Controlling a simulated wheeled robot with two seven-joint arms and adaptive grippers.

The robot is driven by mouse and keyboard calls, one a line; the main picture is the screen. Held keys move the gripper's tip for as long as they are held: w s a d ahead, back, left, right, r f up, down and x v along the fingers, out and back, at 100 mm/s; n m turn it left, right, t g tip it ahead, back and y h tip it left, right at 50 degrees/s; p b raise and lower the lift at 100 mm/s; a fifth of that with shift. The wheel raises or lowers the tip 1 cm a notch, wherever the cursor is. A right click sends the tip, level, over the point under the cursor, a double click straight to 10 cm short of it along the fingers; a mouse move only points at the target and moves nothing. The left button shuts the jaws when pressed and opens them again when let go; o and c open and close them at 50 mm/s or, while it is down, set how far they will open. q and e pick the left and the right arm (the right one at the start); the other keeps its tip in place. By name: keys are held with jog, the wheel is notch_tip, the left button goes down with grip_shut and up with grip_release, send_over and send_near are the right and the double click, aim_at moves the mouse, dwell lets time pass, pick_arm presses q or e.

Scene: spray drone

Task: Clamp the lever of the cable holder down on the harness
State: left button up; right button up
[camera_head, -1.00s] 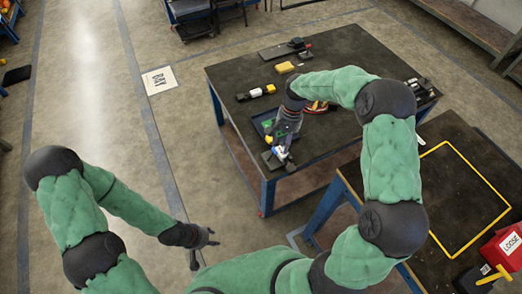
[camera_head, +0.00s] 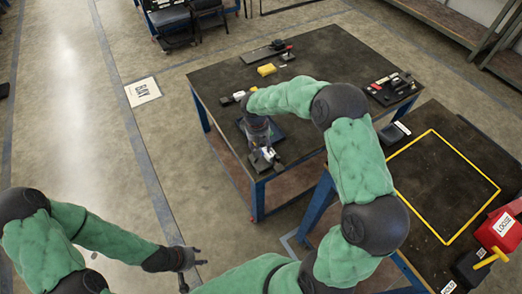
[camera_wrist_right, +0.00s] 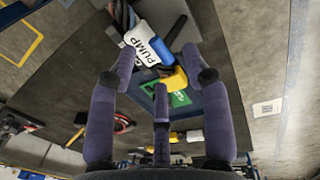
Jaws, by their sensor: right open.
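The cable holder (camera_head: 264,162), a dark block with white and blue parts, sits at the table's near corner. In the right wrist view a white tag reading PUMP (camera_wrist_right: 148,44) lies beside a black block (camera_wrist_right: 174,30), with dark cables of what looks like the harness (camera_wrist_right: 124,16) behind it. A yellow piece (camera_wrist_right: 175,78) lies beside the tag; I cannot tell whether it is the lever. My right gripper (camera_wrist_right: 160,62) is open, its fingers spread around the tag and yellow piece, apparently empty; contact is unclear. My left gripper (camera_head: 190,268) is open and empty, away from the table.
A blue tray (camera_wrist_right: 212,112) with a green label is beside the holder. A yellow block (camera_head: 267,69) and dark tools (camera_head: 265,52) lie farther back. A second table (camera_head: 440,180) with a yellow outline and a red LOOSE bin (camera_head: 500,232) stands right.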

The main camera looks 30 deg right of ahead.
jog(key=shift+d+f, duration=0.1)
jog(key=shift+f, duration=1)
grip_shut()
jog(key=d+y+p, duration=0.1)
jog(key=p, duration=0.2)
jog(key=shift+d+f+y, duration=0.15)
jog(key=shift+y, duration=0.25)
jog(key=shift+d+f+y+p, duration=0.2)
jog(key=shift+f+y+p, duration=0.2)
jog(key=shift+y, duration=0.1)
grip_release()
